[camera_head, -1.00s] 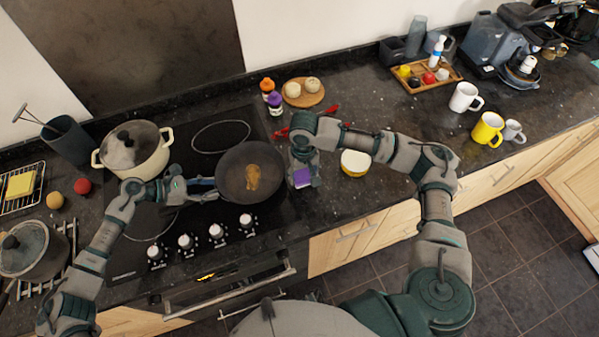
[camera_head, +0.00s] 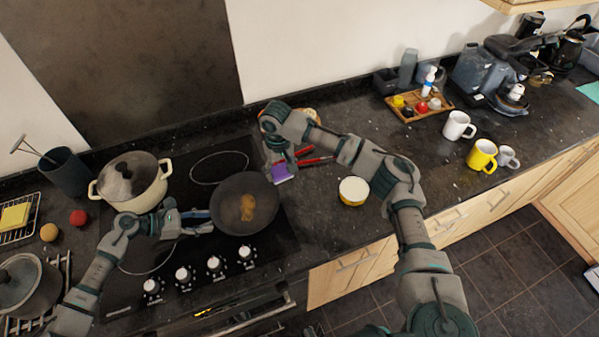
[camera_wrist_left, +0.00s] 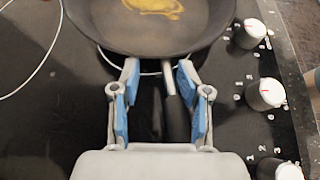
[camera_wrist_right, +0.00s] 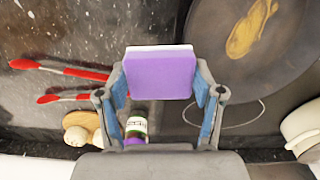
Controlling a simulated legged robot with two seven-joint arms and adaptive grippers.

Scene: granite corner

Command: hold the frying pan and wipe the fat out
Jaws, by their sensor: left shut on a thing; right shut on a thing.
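The dark frying pan (camera_head: 226,190) is over the hob, with a yellow-brown patch of fat (camera_head: 247,207) in it. In the left wrist view the pan (camera_wrist_left: 100,20) and fat (camera_wrist_left: 155,7) are at the top. My left gripper (camera_head: 201,221) is shut on the pan's handle (camera_wrist_left: 176,118). My right gripper (camera_head: 279,160) is shut on a purple sponge (camera_head: 283,174) with a pale layer. The sponge is beside the pan's upper right rim, apart from it. It also shows in the right wrist view (camera_wrist_right: 160,75).
A cream pot (camera_head: 133,184) stands behind my left arm. Red-handled tongs (camera_head: 315,160) lie right of the sponge. A bottle (camera_wrist_right: 136,128) and mushrooms (camera_wrist_right: 77,135) show in the right wrist view. Hob knobs (camera_head: 214,264) line the front.

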